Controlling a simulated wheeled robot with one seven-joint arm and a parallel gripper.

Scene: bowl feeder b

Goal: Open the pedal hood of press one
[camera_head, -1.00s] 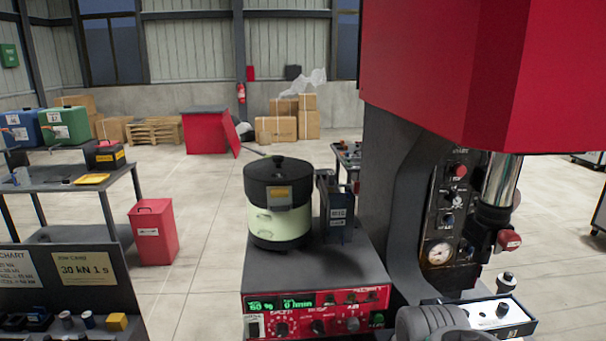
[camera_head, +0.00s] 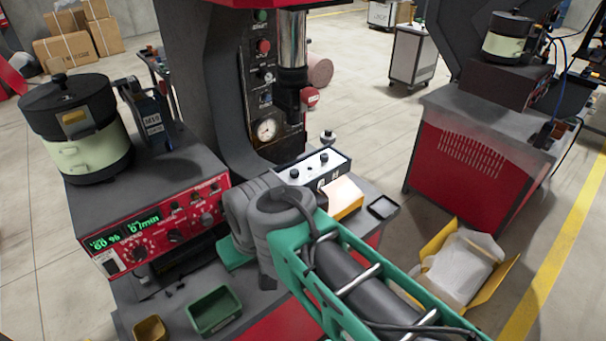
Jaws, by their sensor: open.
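The press (camera_head: 219,100) stands in the upper middle, with a dark column, a red head cut off at the top, a chrome ram (camera_head: 292,40) and a dark control panel with a gauge (camera_head: 267,129). I cannot make out a pedal hood for certain; the floor in front of the press is hidden by its bench and my arm. My arm, green with grey joints, reaches in from the lower right across the bench front. My gripper is not in view.
A bowl feeder (camera_head: 85,150) stands on the bench left, above a red control unit (camera_head: 150,240). Green (camera_head: 214,310) and yellow (camera_head: 150,328) bins sit below. A yellow open box (camera_head: 492,287) with a white bag lies on the floor right, near a red cabinet (camera_head: 468,160).

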